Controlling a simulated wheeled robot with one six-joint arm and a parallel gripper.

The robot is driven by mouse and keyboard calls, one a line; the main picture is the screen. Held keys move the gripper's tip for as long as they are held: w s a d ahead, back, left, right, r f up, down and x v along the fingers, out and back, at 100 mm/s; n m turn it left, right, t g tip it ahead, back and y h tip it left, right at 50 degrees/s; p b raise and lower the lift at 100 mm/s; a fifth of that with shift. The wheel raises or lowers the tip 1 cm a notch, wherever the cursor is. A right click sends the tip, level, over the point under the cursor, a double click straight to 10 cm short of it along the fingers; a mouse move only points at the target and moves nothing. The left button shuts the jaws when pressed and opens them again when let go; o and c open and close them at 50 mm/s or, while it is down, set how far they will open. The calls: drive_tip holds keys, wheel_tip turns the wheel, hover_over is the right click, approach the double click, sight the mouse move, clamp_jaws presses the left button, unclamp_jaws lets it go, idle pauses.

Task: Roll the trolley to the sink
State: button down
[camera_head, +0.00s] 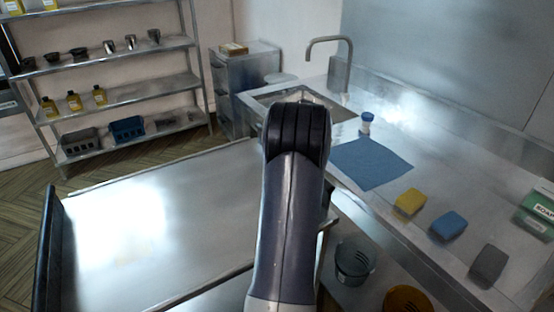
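A wide, bare steel top with a dark bar along its left edge, which looks like the trolley (150,235), fills the lower left. Its wheels are not visible. The sink (262,103) is set into the steel counter at the upper middle, under a curved tap (347,62). The far part of the trolley top lies short of the sink, with a gap of floor at the left. My arm rises through the middle and covers part of the sink and the trolley's right side. My gripper is not in view.
The counter (400,235) on the right holds a blue cloth (372,164), a yellow sponge (410,203), a blue sponge (448,226) and a grey sponge (488,266). A drawer cabinet (243,85) and shelf rack (130,85) stand behind. Wooden floor (25,220) is clear at left.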

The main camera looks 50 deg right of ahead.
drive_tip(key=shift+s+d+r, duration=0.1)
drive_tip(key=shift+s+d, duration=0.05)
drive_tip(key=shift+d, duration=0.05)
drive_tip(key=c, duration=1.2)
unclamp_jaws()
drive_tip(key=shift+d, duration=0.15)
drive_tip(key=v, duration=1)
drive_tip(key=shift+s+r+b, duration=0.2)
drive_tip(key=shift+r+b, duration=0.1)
drive_tip(key=shift+b, duration=0.1)
